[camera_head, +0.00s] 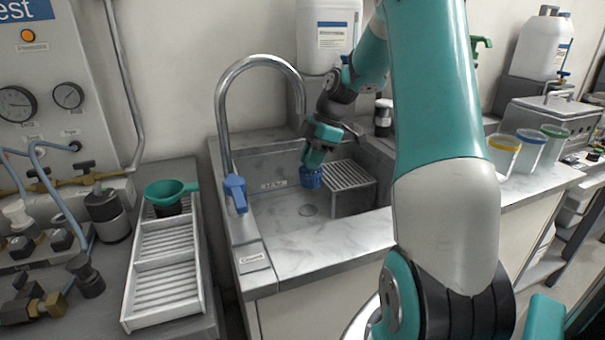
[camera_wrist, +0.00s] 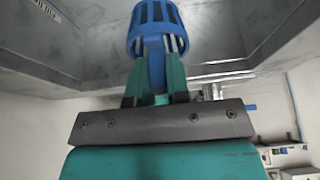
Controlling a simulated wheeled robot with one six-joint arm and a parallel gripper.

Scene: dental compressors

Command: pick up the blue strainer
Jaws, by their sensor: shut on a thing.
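The blue strainer (camera_head: 311,179) is a small slotted cup in the sink, in the head view. In the wrist view the blue strainer (camera_wrist: 157,25) shows its ribs and a stem between the fingers. My gripper (camera_head: 315,162) is above it with the fingers pointing down. In the wrist view my gripper (camera_wrist: 156,85) is shut on the strainer's stem. I cannot tell whether the strainer touches the sink floor.
The sink (camera_head: 280,204) has a ribbed grey block (camera_head: 352,187) close to the right of the strainer. A tall faucet (camera_head: 222,110) arches at the left. A green funnel (camera_head: 168,190) sits on a white rack (camera_head: 165,260). Several colour-rimmed cups (camera_head: 527,150) stand at the right.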

